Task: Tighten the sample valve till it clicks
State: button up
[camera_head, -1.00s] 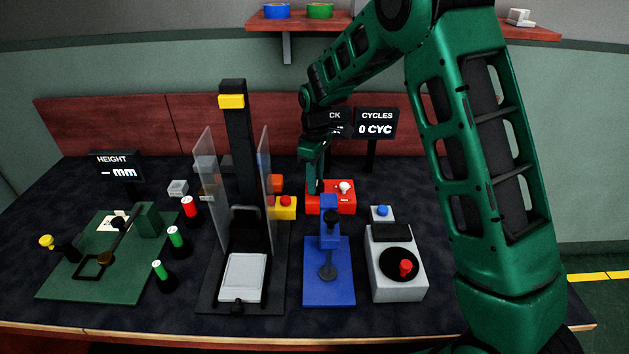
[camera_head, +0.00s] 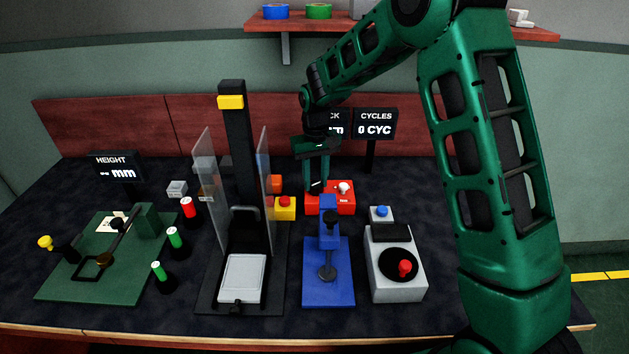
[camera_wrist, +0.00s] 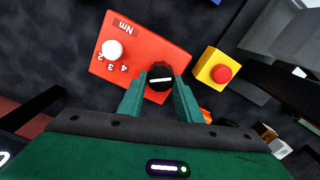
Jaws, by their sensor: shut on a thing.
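The sample valve is a red block (camera_wrist: 112,68) with a black knob (camera_wrist: 160,74) that carries a white line. A white knob (camera_wrist: 112,50) beside a printed scale with numbers and "Nm" is on the same block. In the head view the red block (camera_head: 343,198) stands behind the blue stand. My gripper (camera_wrist: 160,88) is shut on the black knob, with one green finger on each side of it. In the head view my gripper (camera_head: 316,186) points down at the left part of the block, and the knob is mostly hidden by the fingers.
A yellow box with a red button (camera_wrist: 223,72) stands close beside the block. A blue stand (camera_head: 328,285) and a grey unit with a red-knobbed disc (camera_head: 388,285) are in front. A press with clear side panels (camera_head: 206,195) is to the left.

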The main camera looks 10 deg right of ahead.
aim_at(316, 182)
jog(key=shift+w+r+m, duration=0.1)
jog(key=shift+w+m, duration=0.1)
jog(key=shift+m, duration=0.3)
jog(key=o, duration=1)
jog(key=shift+o, duration=0.2)
jog(key=shift+s, duration=0.1)
notch_tip(316, 182, up, 11)
jog(key=shift+f, duration=0.2)
